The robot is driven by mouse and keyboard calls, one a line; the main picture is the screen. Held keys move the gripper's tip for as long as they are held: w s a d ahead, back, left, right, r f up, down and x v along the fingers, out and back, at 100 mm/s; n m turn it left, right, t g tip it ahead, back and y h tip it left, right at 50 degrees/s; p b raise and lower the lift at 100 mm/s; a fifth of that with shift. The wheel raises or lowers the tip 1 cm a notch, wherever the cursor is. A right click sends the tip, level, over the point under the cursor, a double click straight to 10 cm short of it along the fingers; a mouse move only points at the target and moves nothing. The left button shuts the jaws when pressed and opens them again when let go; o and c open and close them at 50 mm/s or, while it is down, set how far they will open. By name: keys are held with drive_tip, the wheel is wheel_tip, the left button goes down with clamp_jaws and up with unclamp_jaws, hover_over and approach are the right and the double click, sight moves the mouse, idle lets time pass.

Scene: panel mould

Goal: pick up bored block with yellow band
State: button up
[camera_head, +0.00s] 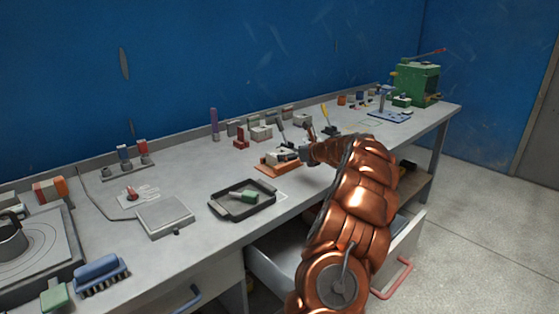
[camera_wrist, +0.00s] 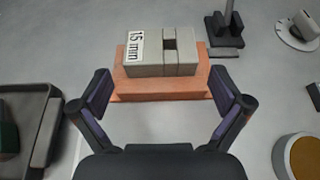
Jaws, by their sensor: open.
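I cannot make out a bored block with a yellow band in either view. In the wrist view a grey block (camera_wrist: 172,52) with a central slot and a white "15 mm" label sits on an orange base (camera_wrist: 160,97). My gripper (camera_wrist: 160,84) is open and empty, its two fingers apart on either side of the base's near edge. In the head view the gripper (camera_head: 306,152) is just right of the orange base (camera_head: 275,167), partly hidden by my arm. Several grey blocks, one of them here (camera_head: 261,133), stand farther back; no band is legible on them.
A dark tray (camera_head: 226,213) with a green-and-white item (camera_head: 243,196) lies left of the orange base. A round piece with a tan top (camera_wrist: 303,157) is at the wrist view's lower right. A dark stand (camera_wrist: 224,45) is behind. An open drawer (camera_head: 278,273) juts out below the bench.

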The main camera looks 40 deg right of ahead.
drive_tip(key=shift+x, duration=2.85)
drive_tip(key=shift+f, duration=0.1)
drive_tip(key=c, duration=1)
